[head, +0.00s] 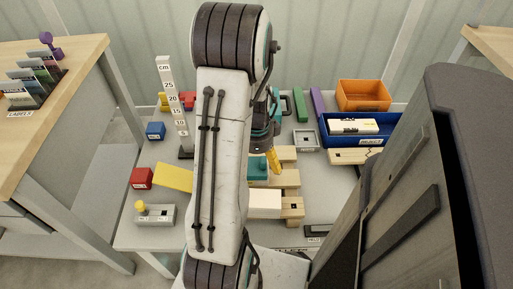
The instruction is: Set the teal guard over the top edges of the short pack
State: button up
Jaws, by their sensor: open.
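My gripper (273,160) is partly hidden behind my arm. One yellow finger shows, pointing down over the wooden pallet (291,190); nothing is visible in its grip. A teal piece (257,170), probably the teal guard, sits at the pallet just left of the finger, its left part hidden by my arm. I cannot tell whether the finger touches it or what lies beneath it. A cream pack (265,204) lies on the near part of the pallet, its left end hidden. I cannot tell whether it is the short pack.
A cm height post (174,105) stands left of my arm, near blue (155,131) and red (141,178) blocks. Green (299,104) and purple (317,102) bars stand at the back. An orange bin (364,95) and a blue tray (385,124) holding a white box are at the right.

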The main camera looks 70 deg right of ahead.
aim_at(256, 165)
notch_tip(256, 165, up, 11)
dwell(0.5)
jog(key=shift+r, duration=0.15)
dwell(0.4)
jog(key=w+a+r+n+t+h+p, duration=0.1)
jog(key=w+a+r+n+p, duration=1.1)
jog(key=w+a+r+n, duration=0.45)
jog(key=s+a+r+n+t+p, duration=0.1)
jog(key=a+r+n+p, duration=0.3)
jog(key=a+n, duration=0.4)
jog(key=s+a+r+n+t+y+p, duration=0.1)
jog(key=a+r+n+p, duration=0.4)
jog(key=a+r+n, duration=0.2)
jog(key=shift+s+a+n, duration=0.25)
jog(key=shift+a+n, duration=0.3)
